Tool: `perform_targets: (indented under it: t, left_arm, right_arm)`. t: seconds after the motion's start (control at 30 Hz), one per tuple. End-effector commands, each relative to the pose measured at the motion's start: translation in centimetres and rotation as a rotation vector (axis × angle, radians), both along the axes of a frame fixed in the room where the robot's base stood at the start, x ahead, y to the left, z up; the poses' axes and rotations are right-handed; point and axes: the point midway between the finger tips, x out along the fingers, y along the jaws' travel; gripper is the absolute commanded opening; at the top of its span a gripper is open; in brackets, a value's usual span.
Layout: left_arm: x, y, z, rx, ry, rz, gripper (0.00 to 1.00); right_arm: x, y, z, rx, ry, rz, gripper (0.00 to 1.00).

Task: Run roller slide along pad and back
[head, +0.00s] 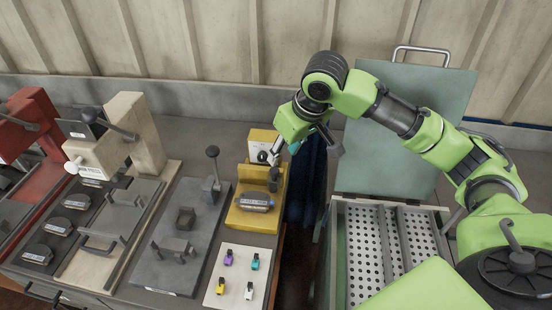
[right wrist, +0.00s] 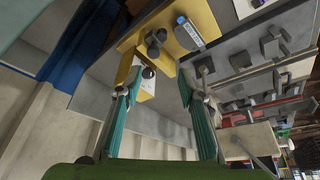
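The yellow fixture (head: 243,217) stands on the bench left of my right arm, with a dark brake shoe (head: 257,201) lying on it. At its back is the yellow and white roller slide block (head: 258,141) with a dark knob. My right gripper (head: 273,158) reaches down to the back end of the fixture, beside the knob. In the right wrist view the teal fingers (right wrist: 162,80) are spread, with the black knob (right wrist: 148,72) close to the left fingertip. Contact cannot be told. The shoe (right wrist: 188,33) shows beyond the fingertips. My left gripper is not in view.
A white card (head: 239,277) with several small coloured pieces lies in front of the fixture. A grey lever plate (head: 180,235) and a beige press (head: 135,130) stand to the left. A perforated open bin (head: 365,250) with a raised lid (head: 400,140) is at the right.

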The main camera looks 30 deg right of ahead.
Motion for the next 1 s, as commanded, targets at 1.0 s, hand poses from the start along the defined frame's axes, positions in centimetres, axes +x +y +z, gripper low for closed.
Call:
perform_targets:
  t: [1.0]
  left_arm:
    - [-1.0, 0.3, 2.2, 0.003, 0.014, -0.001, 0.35]
  right_arm:
    - [5.3, -0.5, -11.0, 0.008, 0.001, -0.038, 0.36]
